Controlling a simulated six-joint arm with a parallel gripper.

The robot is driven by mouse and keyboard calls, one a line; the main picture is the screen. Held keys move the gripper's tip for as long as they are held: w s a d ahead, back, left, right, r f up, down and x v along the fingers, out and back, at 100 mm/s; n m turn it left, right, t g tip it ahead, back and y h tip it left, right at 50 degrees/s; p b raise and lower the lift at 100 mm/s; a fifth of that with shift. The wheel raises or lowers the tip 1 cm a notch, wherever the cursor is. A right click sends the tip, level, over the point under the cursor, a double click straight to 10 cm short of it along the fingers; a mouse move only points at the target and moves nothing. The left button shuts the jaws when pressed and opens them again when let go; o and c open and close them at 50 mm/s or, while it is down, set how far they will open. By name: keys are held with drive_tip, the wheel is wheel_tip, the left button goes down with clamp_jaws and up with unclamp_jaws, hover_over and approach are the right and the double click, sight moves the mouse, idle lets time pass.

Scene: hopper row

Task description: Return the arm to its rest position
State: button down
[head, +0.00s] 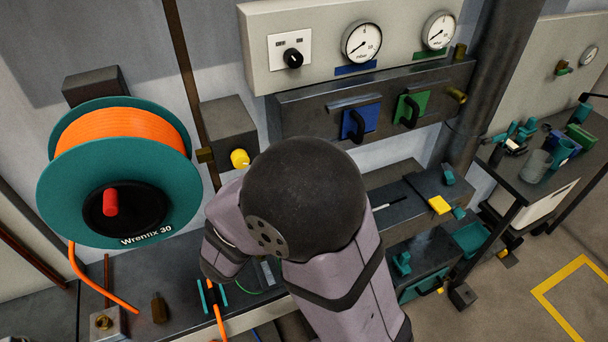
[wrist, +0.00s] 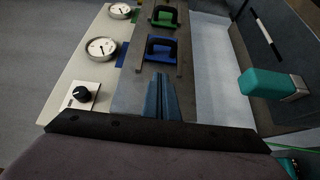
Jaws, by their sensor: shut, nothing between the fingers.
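My arm (head: 305,200) fills the middle of the head view, bent above the bench, with its dark round joint nearest the camera. It hides the middle of the bench and my gripper there. In the wrist view my gripper's narrow blue-grey fingers (wrist: 160,92) are together with nothing between them. They appear in front of the panel with the blue handle (wrist: 161,47) and the green handle (wrist: 165,14); they look clear of both, though the exact gap cannot be told.
A teal reel of orange cord (head: 120,128) stands at left. Gauges (head: 361,42) and a yellow knob (head: 240,159) are on the wall side. A yellow-ended item (head: 440,205) lies on the bench right of my arm.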

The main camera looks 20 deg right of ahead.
drive_tip(key=shift+s+a, duration=0.4)
drive_tip(key=shift+a, duration=0.1)
drive_tip(key=s+a+f+n+g+y, duration=0.1)
drive_tip(key=s+f+n+g+y, duration=0.25)
drive_tip(key=s+f, duration=0.4)
drive_tip(key=s+a+f+n+g+y, duration=0.25)
drive_tip(key=s+f+g, duration=0.2)
drive_tip(key=f, duration=0.55)
drive_tip(key=s+a+f+m+g+y, duration=0.35)
drive_tip(key=s+a+m+y, duration=0.2)
drive_tip(key=a+y, duration=0.2)
drive_tip(key=w+d+r+m+t+y, duration=0.1)
drive_tip(key=w+d+r+m, duration=0.2)
drive_tip(key=m, duration=0.4)
drive_tip(key=shift+w+d, duration=0.3)
drive_tip(key=shift+d, duration=0.55)
